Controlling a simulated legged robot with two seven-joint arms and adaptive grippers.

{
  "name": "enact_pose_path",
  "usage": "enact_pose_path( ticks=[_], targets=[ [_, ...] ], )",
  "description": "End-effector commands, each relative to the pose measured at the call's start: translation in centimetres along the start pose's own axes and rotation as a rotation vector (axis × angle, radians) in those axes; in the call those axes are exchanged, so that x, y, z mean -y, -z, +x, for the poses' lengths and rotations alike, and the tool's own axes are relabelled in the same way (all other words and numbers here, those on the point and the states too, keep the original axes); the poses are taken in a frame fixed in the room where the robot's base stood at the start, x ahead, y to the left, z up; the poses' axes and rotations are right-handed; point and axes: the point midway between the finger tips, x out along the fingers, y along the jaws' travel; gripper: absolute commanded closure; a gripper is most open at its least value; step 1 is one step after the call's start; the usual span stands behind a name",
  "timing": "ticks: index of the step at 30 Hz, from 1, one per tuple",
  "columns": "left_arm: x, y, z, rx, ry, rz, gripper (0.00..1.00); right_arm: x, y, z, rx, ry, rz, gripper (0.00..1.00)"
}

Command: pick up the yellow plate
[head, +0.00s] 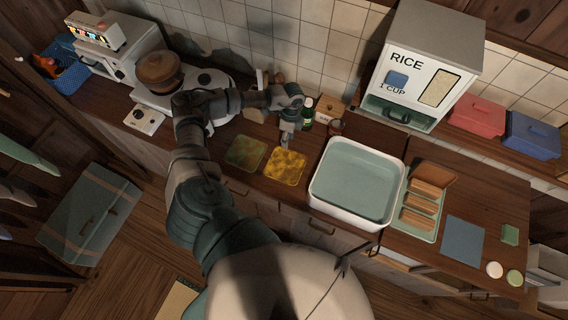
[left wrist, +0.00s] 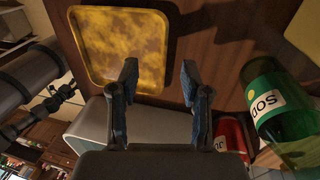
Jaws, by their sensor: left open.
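The yellow plate (head: 285,167) lies flat on the wooden counter in the head view, between a green plate and a white basin. It is square with rounded corners and mottled yellow. My left gripper (head: 286,140) is above the counter just behind the plate's back edge. My right gripper is not in view.
A green bottle (head: 307,113) stands right of my left gripper; it also shows in the left wrist view (left wrist: 280,110). A green plate (head: 246,153) lies left of the yellow plate. The white basin (head: 377,222) stands to the right. A stove with a brown pot (head: 158,72) is behind left.

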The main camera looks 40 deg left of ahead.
Motion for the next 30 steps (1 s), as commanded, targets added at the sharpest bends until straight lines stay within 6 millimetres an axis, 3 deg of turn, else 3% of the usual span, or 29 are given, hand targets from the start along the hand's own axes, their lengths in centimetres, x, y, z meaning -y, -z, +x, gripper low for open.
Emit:
enact_pose_path(
  ticks=[7, 11, 16, 24, 30],
  targets=[
    [-0.4, 1.3, 1.6, 0.009, 0.005, 0.001, 0.53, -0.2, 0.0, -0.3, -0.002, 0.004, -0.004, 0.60],
    [0.1, 1.7, 3.5, 0.010, 0.006, 0.002, 0.53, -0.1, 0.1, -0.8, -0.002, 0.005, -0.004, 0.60],
    [0.5, 1.0, 6.0, 0.004, 0.003, 0.001, 0.53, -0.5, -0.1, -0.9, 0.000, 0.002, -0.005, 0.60],
    [0.8, 0.3, 6.6, -0.004, 0.002, 0.001, 0.53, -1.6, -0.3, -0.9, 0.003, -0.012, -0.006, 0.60],
    [0.6, 0.8, 6.5, 0.004, 0.002, 0.002, 1.00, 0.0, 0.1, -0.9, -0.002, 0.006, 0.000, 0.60]
  ],
)
